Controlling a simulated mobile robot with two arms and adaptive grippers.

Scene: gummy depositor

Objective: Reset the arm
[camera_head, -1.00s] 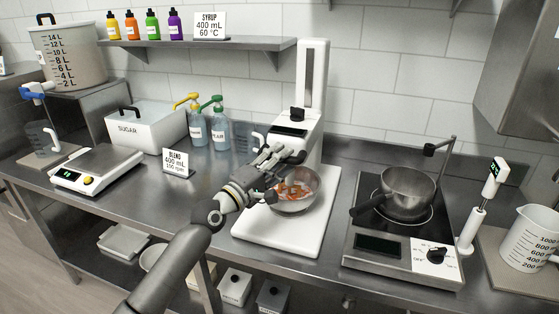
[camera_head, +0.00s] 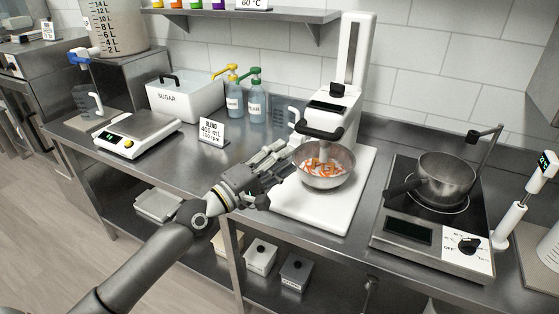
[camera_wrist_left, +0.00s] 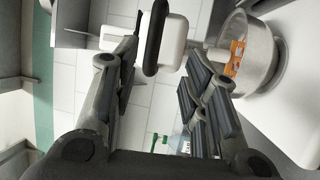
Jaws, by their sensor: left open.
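My left gripper (camera_head: 275,165) is open and empty, just left of the steel bowl (camera_head: 326,180) in the head view. The bowl sits on the white base of a stand mixer (camera_head: 345,85) and holds orange and white pieces. The mixer's black handle (camera_head: 320,133) is above the bowl, clear of my fingers. In the left wrist view the two fingers (camera_wrist_left: 165,75) are spread apart. The black handle (camera_wrist_left: 156,40) shows beyond the gap between them, and the bowl (camera_wrist_left: 255,55) is to the right. My right gripper is not in view.
A pot (camera_head: 447,178) stands on the hotplate (camera_head: 408,232) at right. A "BLEND" sign (camera_head: 212,133), pump bottles (camera_head: 256,97), a scale (camera_head: 138,134) and a sugar box (camera_head: 185,98) stand at left. The counter between scale and mixer has free room.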

